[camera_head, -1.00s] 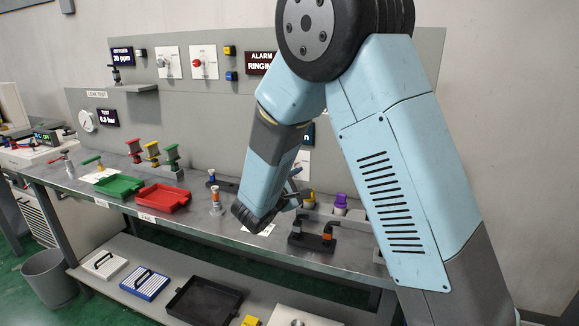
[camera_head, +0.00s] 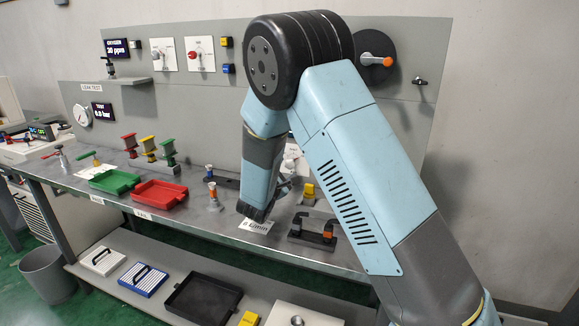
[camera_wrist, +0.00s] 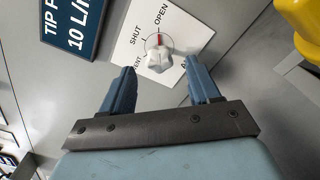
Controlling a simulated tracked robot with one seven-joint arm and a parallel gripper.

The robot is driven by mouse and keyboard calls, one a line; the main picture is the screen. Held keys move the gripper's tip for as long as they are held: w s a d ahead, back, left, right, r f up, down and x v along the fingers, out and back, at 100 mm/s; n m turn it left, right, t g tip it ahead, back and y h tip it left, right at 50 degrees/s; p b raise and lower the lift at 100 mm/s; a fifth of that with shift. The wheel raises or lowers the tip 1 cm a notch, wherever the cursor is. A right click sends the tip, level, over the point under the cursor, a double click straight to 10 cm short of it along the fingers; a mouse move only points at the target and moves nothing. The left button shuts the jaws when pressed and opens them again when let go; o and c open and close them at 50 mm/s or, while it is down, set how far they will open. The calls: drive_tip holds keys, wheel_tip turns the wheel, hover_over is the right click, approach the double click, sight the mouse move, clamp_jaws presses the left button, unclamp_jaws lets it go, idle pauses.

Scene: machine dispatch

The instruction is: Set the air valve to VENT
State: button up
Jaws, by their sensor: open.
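The air valve is a white knob (camera_wrist: 158,58) on a white plate (camera_wrist: 185,35) marked OPEN, SHUT and a partly hidden word ending in ENT. A red mark on the knob points toward OPEN. My gripper (camera_wrist: 158,73) is open in the wrist view, with one blue finger on each side just below the knob and nothing between them. Whether the fingers touch the plate cannot be told. In the head view my gripper (camera_head: 284,187) is near the bench's back panel, and my arm hides much of the valve area.
A dark blue TIP sign (camera_wrist: 72,22) is left of the valve plate. A yellow object (camera_wrist: 300,28) is close at right. On the bench are a black holder with a handle (camera_head: 318,232), a red tray (camera_head: 160,195) and a green tray (camera_head: 114,181).

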sight(289, 166)
drive_tip(key=shift+x, duration=2.35)
drive_tip(key=shift+c, duration=0.2)
drive_tip(key=c, duration=1)
